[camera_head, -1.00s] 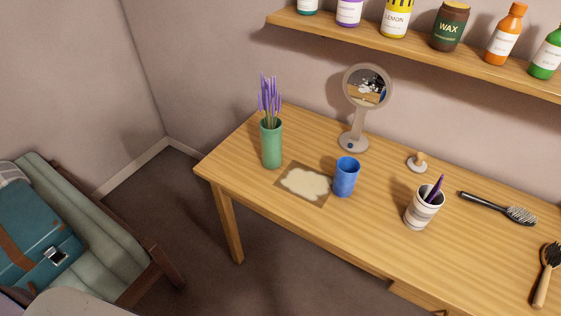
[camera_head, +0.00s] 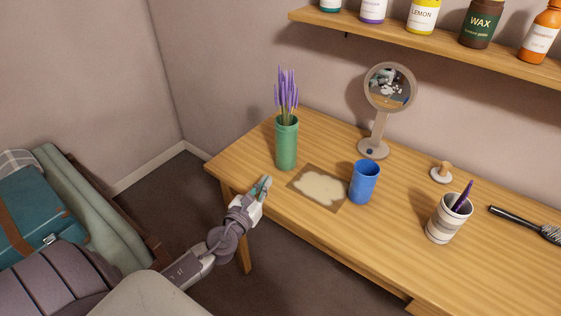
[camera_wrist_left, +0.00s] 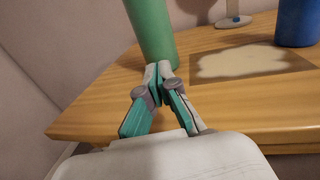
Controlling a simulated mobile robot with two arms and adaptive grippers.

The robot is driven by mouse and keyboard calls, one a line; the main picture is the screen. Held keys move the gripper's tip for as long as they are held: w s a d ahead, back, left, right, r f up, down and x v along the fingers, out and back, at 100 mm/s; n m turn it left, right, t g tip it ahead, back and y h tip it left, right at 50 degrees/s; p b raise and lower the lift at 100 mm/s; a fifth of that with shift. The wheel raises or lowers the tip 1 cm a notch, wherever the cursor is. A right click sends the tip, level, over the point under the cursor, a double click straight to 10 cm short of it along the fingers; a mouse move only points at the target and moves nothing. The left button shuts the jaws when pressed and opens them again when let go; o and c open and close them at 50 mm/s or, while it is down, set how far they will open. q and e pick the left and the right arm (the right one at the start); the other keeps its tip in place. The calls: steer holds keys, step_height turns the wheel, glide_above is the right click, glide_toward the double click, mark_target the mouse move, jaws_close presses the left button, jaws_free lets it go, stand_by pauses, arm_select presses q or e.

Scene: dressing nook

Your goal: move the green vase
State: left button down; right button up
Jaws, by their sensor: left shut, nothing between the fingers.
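The green vase (camera_head: 286,146) stands upright near the left end of the wooden table, with purple lavender stems (camera_head: 287,92) in it. My left gripper (camera_head: 264,187) is at the table's front left edge, just in front of the vase and lower in the picture. In the left wrist view the vase (camera_wrist_left: 151,32) rises beyond the fingertips, its top cut off. The left gripper's fingers (camera_wrist_left: 159,71) are together and hold nothing. I cannot tell from these views how wide the gap to the vase is. My right gripper is not in view.
A brown mat with a pale patch (camera_head: 301,189) lies right of the vase. A blue cup (camera_head: 364,182), a round mirror (camera_head: 374,148) and a striped cup (camera_head: 446,222) stand farther right. A shelf of bottles (camera_head: 450,47) hangs above. A bench with a teal bag (camera_head: 28,215) is left.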

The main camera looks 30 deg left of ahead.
mark_target(283, 158)
arm_select(q)
steer(key=w, duration=0.6)
steer(key=w+a, duration=0.1)
steer(key=w, duration=0.2)
